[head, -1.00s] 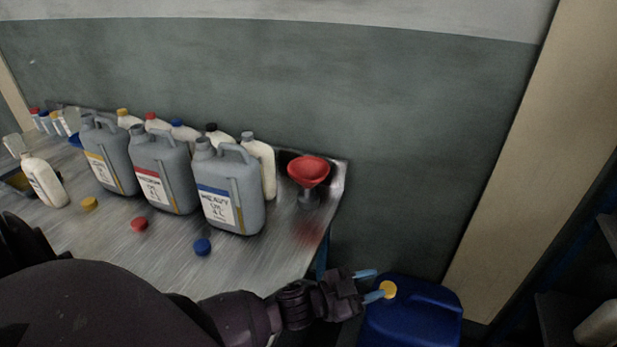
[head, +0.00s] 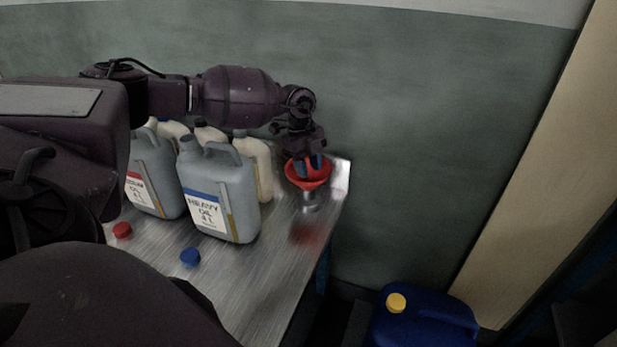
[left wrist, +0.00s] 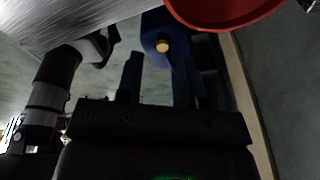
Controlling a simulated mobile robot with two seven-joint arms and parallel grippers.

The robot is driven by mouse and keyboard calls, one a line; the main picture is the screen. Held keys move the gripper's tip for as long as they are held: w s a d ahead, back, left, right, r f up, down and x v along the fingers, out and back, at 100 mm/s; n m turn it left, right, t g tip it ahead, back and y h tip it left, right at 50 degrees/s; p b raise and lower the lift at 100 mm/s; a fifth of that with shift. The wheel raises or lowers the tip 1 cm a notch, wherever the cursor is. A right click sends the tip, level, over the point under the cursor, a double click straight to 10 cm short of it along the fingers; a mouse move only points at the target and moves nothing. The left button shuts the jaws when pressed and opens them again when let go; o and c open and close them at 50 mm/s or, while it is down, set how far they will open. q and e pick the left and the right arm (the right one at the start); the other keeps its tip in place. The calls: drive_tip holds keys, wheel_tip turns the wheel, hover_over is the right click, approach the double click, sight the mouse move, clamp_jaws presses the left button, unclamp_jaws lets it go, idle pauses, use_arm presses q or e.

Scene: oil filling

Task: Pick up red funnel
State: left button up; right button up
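The red funnel (head: 308,178) stands upright at the far right corner of the metal table. In the left wrist view the red funnel (left wrist: 225,12) is cut off at the top edge. My left gripper (head: 313,168) reaches over from the left; its bluish fingers overlap the funnel's bowl. Their exact depth against the rim is hard to tell. In the left wrist view my left gripper (left wrist: 158,62) has its two fingers apart and nothing between them. A dark arm end at the left of that view seems to be my right gripper (left wrist: 103,45); its fingers are unclear.
A grey heavy-oil jug (head: 222,185) stands left of the funnel, with a cream bottle (head: 258,165) behind it. A blue cap (head: 190,257) and a red cap (head: 122,231) lie on the metal table (head: 262,285). A blue canister (head: 425,318) stands below, right of the table.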

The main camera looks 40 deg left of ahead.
use_arm(q)
drive_tip(key=w+a+r+n+y, duration=0.1)
drive_tip(key=a+r+n+y, duration=0.1)
drive_tip(key=a+r, duration=0.35)
approach(292, 176)
drive_tip(key=s+d, duration=0.2)
drive_tip(key=s, duration=0.1)
drive_tip(key=shift+d+f, duration=0.35)
drive_tip(key=shift+f, duration=0.05)
drive_tip(key=shift+s+d+f, duration=0.1)
drive_tip(key=shift+d+f, duration=0.05)
drive_tip(key=shift+f, duration=0.75)
drive_tip(key=shift+s+d+f, duration=0.1)
drive_tip(key=shift+d+f, duration=0.05)
drive_tip(key=shift+f, duration=0.75)
drive_tip(key=shift+s+d+f, duration=0.1)
drive_tip(key=shift+d+f, duration=0.05)
drive_tip(key=shift+f, duration=0.75)
clamp_jaws()
